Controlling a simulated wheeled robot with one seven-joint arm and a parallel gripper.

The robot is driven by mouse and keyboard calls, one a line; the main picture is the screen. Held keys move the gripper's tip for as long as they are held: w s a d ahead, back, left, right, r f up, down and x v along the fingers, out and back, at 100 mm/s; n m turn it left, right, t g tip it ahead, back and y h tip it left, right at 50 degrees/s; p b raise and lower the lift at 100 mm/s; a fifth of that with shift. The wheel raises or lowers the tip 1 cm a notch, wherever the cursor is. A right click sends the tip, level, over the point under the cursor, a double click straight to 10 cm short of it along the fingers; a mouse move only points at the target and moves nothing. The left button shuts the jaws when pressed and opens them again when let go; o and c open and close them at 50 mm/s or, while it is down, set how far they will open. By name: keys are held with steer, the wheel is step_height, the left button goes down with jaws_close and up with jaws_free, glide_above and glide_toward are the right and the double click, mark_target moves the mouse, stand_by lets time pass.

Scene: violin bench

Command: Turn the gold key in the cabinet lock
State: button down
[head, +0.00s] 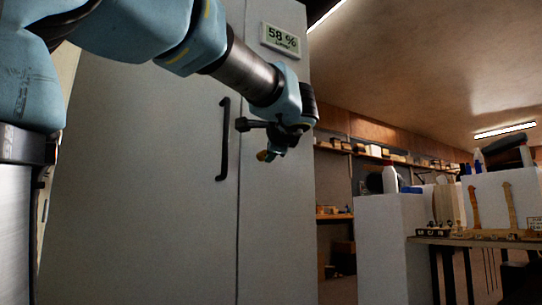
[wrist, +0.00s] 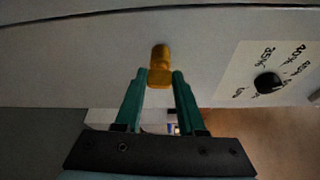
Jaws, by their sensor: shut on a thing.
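The gold key (wrist: 160,56) shows in the wrist view between the two green fingers of my gripper (wrist: 159,78), which is shut on it. The key stands against the pale grey face of the cabinet (head: 140,170). I cannot tell how deep it sits, and the lock opening is not visible. In the head view my gripper (head: 269,155) is small and dark, in front of the cabinet's right part, to the right of the door seam. The key cannot be made out clearly there.
A long black handle (head: 224,140) is on the cabinet door. A display reading 58 % (head: 281,39) is high on the cabinet. A dial plate with a black knob (wrist: 268,83) is right of the key. A white block (head: 392,245) and a workbench (head: 470,241) stand to the right.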

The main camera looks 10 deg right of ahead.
steer(key=shift+f+n+t+b, duration=0.25)
steer(key=shift+n+b, duration=0.45)
steer(key=shift+b, duration=1.65)
steer(key=shift+r, duration=0.15)
steer(key=shift+c, duration=2.1)
jaws_free()
steer(key=shift+s, duration=0.1)
steer(key=s+b, duration=1)
steer(key=shift+s+d, duration=0.25)
steer(key=shift+s, duration=0.05)
